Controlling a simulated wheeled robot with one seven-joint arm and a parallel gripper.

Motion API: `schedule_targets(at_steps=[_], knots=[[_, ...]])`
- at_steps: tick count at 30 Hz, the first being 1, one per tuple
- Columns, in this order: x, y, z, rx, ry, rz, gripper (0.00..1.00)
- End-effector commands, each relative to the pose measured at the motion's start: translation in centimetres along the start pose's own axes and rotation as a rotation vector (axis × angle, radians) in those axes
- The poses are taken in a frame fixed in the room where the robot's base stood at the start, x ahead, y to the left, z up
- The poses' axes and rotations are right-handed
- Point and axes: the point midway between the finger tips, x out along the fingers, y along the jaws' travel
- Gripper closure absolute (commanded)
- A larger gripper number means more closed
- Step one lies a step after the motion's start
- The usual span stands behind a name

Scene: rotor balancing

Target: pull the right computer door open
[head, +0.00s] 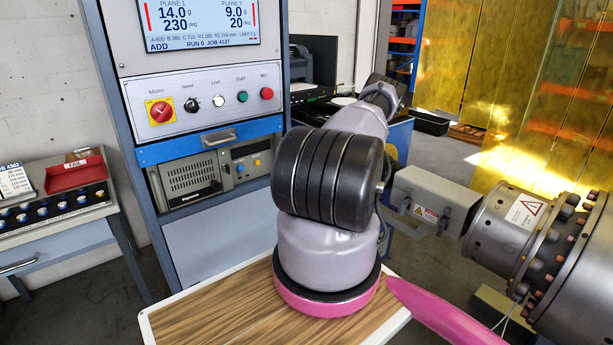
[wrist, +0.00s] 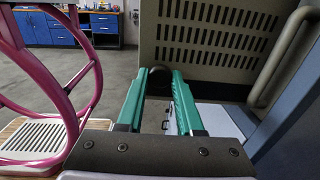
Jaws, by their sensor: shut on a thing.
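In the wrist view, a beige vented panel (wrist: 216,62), which looks like the computer door, stands in front of my gripper (wrist: 163,84). My gripper's two green fingers reach forward to a dark round knob (wrist: 159,76) near the panel's lower left edge and are shut on it. The knob is partly hidden between the fingertips. A beige curved handle (wrist: 284,55) shows to the right. In the head view my own arm hides my gripper and the door. The computer cabinet (head: 187,87) with its screen and buttons stands at the left of my arm.
A blue cabinet post (wrist: 290,118) stands close on the right in the wrist view, and pink tubing (wrist: 95,75) on the left. In the head view, a large grey machine (head: 575,265) is at the right, a side bench (head: 60,240) at the left, and a yellow curtain (head: 510,80) behind.

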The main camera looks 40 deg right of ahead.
Motion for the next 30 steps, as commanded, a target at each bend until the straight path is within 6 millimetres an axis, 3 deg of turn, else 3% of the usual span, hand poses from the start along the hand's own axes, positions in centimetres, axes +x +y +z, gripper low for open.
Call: schedule_targets(at_steps=[5, 6, 8, 20, 30], knots=[[0.0, -0.1, 0.1, -0.001, -0.002, 0.0, 1.0], [0.0, -0.1, 0.1, -0.001, -0.001, 0.0, 0.53], [0.0, -0.1, 0.1, -0.001, -0.001, 0.0, 0.35], [-0.5, -0.1, 0.0, -0.002, -0.001, -0.002, 0.35], [-6.5, -0.1, -0.1, -0.004, -0.001, -0.003, 0.35]])
